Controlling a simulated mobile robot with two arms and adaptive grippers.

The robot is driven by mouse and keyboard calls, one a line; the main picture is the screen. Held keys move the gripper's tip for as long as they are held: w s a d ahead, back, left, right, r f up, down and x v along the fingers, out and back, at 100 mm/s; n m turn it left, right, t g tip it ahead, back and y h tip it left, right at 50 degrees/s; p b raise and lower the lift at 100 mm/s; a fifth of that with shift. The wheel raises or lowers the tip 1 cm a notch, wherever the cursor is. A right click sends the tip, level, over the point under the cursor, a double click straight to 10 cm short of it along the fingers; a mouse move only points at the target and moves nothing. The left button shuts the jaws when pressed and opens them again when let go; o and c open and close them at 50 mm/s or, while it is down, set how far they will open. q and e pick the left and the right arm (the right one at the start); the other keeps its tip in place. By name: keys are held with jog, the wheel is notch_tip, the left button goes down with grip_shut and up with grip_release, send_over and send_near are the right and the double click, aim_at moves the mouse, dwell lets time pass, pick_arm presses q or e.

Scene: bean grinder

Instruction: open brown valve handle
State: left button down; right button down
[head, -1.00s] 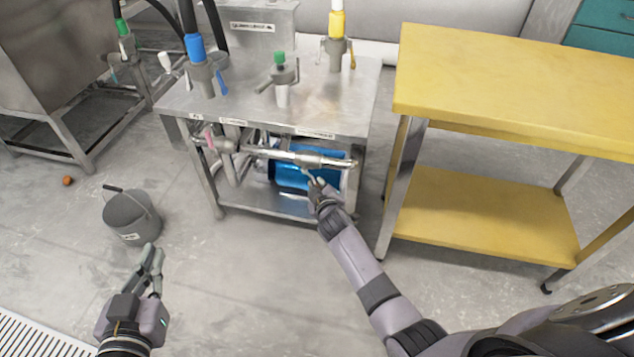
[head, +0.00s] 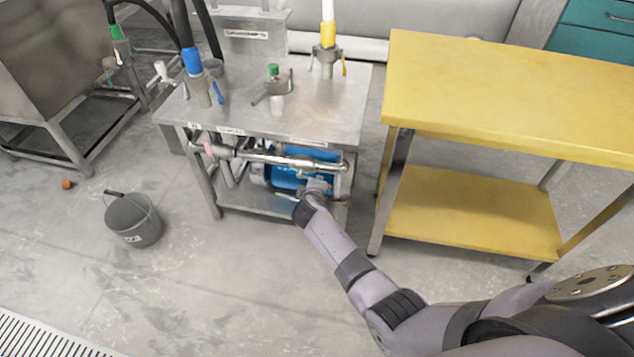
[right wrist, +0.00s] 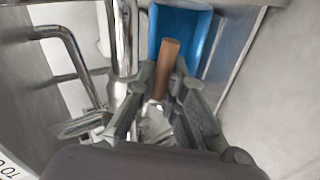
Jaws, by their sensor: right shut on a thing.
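The brown valve handle (right wrist: 168,62) shows in the right wrist view as a short brown bar between my right gripper's (right wrist: 165,85) fingers. The fingers are shut on it, and its lower part runs down between them toward a metal fitting. In the head view my right gripper (head: 312,190) is low at the front of the steel table, just under the horizontal pipe (head: 275,158); the handle itself is too small to make out there. A blue cylinder (head: 287,178) lies behind it, also seen in the right wrist view (right wrist: 182,25). My left gripper is out of the head view.
The steel table (head: 330,110) carries valves with blue (head: 192,62), green (head: 273,71) and yellow (head: 328,35) tops. A yellow two-level table (head: 500,95) stands close on the right. A grey bucket (head: 135,222) stands on the floor at left. The floor in front is clear.

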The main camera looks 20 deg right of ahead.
jog(key=shift+r, duration=0.25)
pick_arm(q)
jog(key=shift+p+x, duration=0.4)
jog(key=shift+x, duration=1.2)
pick_arm(e)
jog(key=shift+r+n+g+h, duration=0.25)
jog(key=shift+n+g+h, duration=0.15)
jog(key=shift+n+h, duration=0.1)
jog(key=c, duration=1.6)
grip_release()
jog(key=shift+c, duration=0.2)
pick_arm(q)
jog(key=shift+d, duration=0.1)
pick_arm(e)
jog(key=v, duration=1.2)
